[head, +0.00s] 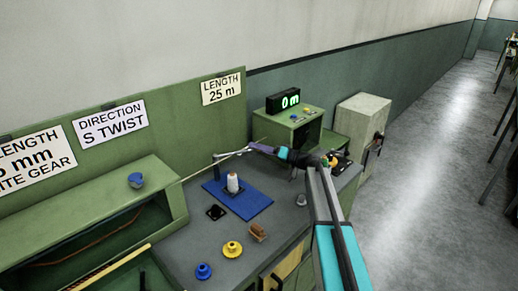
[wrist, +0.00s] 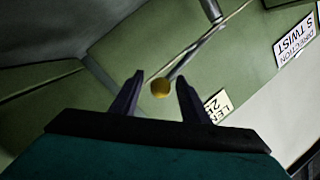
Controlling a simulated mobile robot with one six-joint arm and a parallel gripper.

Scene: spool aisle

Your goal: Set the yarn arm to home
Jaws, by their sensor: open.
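The yarn arm (head: 233,154) is a thin rod above the back of the grey bench, by a small upright post. In the wrist view, the rod (wrist: 195,55) runs from the upper right down to a round yellow knob (wrist: 160,88). My gripper (head: 250,148) is at the rod's right end in the head view. In the wrist view, my gripper (wrist: 160,80) is open and the knob appears between its two fingers. I cannot tell whether either finger touches it. The knob is too small to make out in the head view.
A white spool (head: 233,183) stands on a blue mat (head: 252,208) below the yarn arm. A green box (head: 296,134) carries a display (head: 288,101) reading 0 m. A yellow spool (head: 232,249), blue spool (head: 204,271) and brown block (head: 258,232) sit near the front.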

